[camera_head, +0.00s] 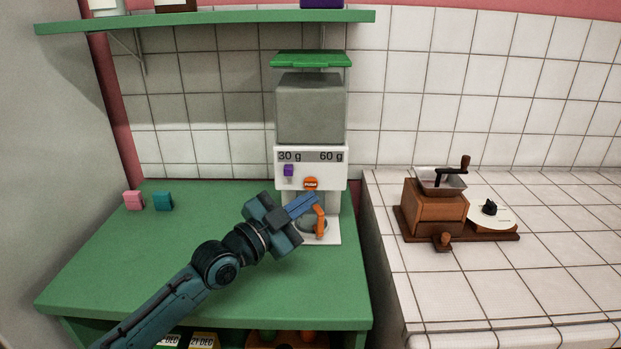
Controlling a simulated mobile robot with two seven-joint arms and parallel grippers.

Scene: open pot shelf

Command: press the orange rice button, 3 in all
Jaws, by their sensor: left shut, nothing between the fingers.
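An orange-handled cup (319,222) stands on the dispenser's base, partly hidden by the gripper. My right gripper is not in view.
A pink block (133,200) and a teal block (163,201) lie at the back left of the green table (120,265). A wooden grinder (436,205) stands on the tiled counter (470,290) at right. A green shelf (220,18) hangs above.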

